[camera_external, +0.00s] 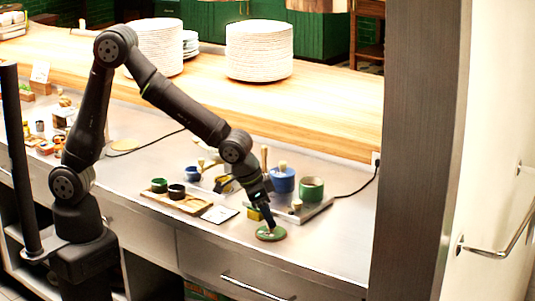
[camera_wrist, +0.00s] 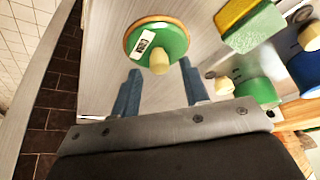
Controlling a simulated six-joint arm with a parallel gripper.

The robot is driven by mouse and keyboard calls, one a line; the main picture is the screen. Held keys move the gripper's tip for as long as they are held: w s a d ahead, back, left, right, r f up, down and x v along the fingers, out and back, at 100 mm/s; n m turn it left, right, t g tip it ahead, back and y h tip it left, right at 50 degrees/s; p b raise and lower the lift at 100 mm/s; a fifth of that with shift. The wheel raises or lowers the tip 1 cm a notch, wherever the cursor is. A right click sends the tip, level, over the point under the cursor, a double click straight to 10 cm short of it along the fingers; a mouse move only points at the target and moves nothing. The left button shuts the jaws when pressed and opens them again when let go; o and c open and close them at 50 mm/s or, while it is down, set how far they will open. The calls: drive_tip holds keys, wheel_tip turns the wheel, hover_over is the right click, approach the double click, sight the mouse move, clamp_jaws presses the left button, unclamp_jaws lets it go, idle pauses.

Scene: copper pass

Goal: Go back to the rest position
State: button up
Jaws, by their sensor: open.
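A round green lid (camera_external: 271,234) with a brown rim lies on the steel counter near its front edge. In the wrist view the lid (camera_wrist: 172,35) shows a white label and a pale wooden knob (camera_wrist: 159,60). My gripper (camera_external: 269,222) is low over the lid, pointing down. In the wrist view the gripper (camera_wrist: 160,68) is open, its two fingers apart on either side of the knob. I cannot tell whether a finger touches the lid.
A yellow-green sponge (camera_wrist: 245,22) lies close beside the lid. Behind are a blue pot (camera_external: 283,181), a green pot (camera_external: 312,189) and a wooden board (camera_external: 178,203) with cups. A white card (camera_external: 219,214) lies left of my gripper. Plate stacks (camera_external: 259,55) stand on the raised wooden shelf.

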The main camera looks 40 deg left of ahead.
drive_tip(key=shift+x, duration=0.8)
drive_tip(key=shift+r, duration=1.7)
